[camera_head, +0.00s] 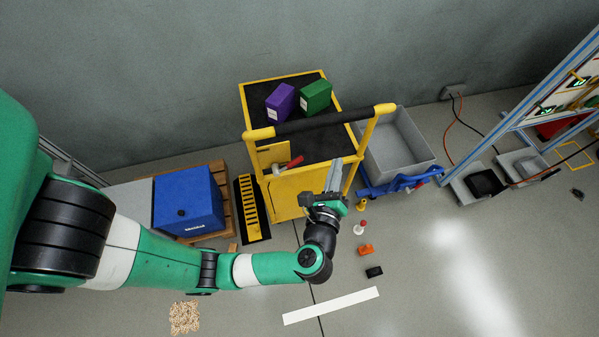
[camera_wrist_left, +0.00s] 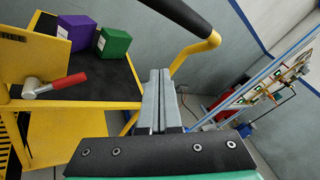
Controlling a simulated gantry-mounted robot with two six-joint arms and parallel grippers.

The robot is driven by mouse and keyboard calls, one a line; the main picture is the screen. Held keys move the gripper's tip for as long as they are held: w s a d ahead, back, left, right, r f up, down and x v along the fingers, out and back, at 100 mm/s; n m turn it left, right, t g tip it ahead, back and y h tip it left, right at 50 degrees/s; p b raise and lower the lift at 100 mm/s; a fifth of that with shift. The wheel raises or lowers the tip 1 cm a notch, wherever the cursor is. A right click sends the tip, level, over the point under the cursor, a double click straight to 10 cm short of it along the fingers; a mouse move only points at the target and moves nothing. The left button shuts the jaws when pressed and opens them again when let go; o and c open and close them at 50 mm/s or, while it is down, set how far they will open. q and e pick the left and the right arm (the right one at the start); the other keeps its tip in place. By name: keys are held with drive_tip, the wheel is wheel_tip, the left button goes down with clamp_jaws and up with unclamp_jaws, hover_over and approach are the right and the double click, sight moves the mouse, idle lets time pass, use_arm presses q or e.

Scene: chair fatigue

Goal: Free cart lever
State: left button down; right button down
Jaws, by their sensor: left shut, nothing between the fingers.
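A yellow cart (camera_head: 291,192) with a black top stands by the back wall. Its lever (camera_head: 288,165) has a red grip and a silver pivot, on the cart's near side under the handle bar. The lever also shows at the left in the left wrist view (camera_wrist_left: 55,85), lying roughly level and slightly tilted. My left gripper (camera_head: 334,165) is shut and empty, to the right of the lever and apart from it, near the right post of the handle. Its closed fingers show in the left wrist view (camera_wrist_left: 159,85). My right gripper is not in view.
A purple box (camera_head: 281,102) and a green box (camera_head: 316,96) sit on the cart. The black handle bar (camera_head: 322,121) spans its near side. A grey bin (camera_head: 398,140) on a blue frame stands right of it; a blue box (camera_head: 187,201) sits left. Small items lie on the floor.

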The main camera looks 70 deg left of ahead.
sight(289, 165)
use_arm(q)
drive_tip(key=s+f+n+g+h, duration=0.2)
drive_tip(key=s+f+g, duration=0.2)
drive_tip(key=s+f, duration=0.3)
wheel_tip(289, 165, down, 6)
drive_tip(key=shift+s+a+r+n+g+b, duration=0.15)
drive_tip(key=shift+a+r+n+g+b, duration=0.05)
drive_tip(key=shift+n+g+b, duration=0.2)
drive_tip(key=b+x, duration=0.4)
drive_tip(key=x, duration=0.6)
drive_tip(key=r, duration=0.1)
drive_tip(key=s+r, duration=0.1)
drive_tip(key=s+a+r, duration=0.1)
drive_tip(key=shift+r, duration=0.2)
